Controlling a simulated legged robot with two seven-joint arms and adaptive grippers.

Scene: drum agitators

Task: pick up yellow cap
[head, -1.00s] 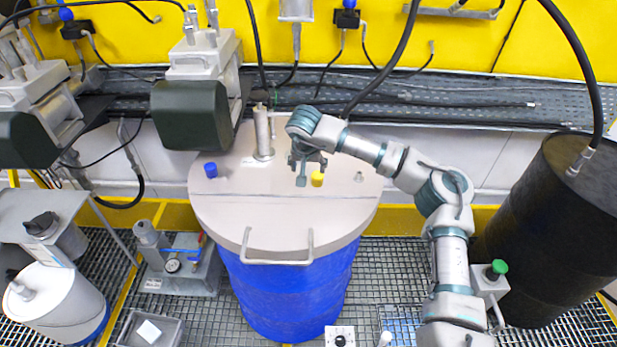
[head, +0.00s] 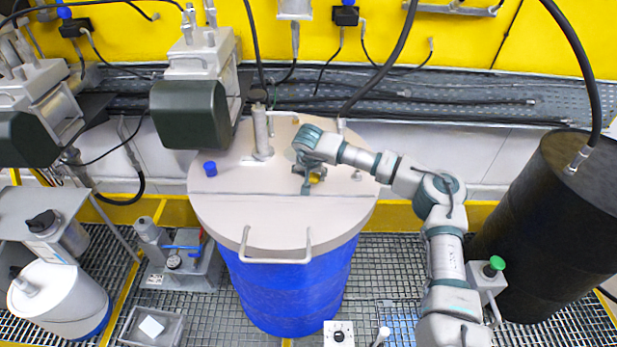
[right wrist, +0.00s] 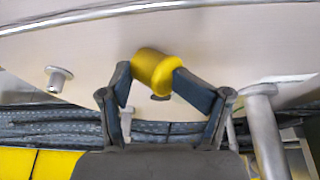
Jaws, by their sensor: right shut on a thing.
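The yellow cap (head: 314,180) is on the right part of the grey drum lid (head: 240,215), mostly hidden by my right gripper in the head view. The right wrist view shows the cap (right wrist: 155,70) between the two dark fingers of my right gripper (right wrist: 150,83). The gripper is shut on it. A small dark opening shows on the lid close beside the cap in the wrist view. I cannot tell whether the cap still touches the lid. My left gripper is not in view.
A blue cap (head: 210,169) sits on the lid's left side. A metal post (head: 262,132) stands at the lid's back. A bent handle (head: 276,258) is at the lid's front. A black drum (head: 545,230) stands at the right. Cables hang above.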

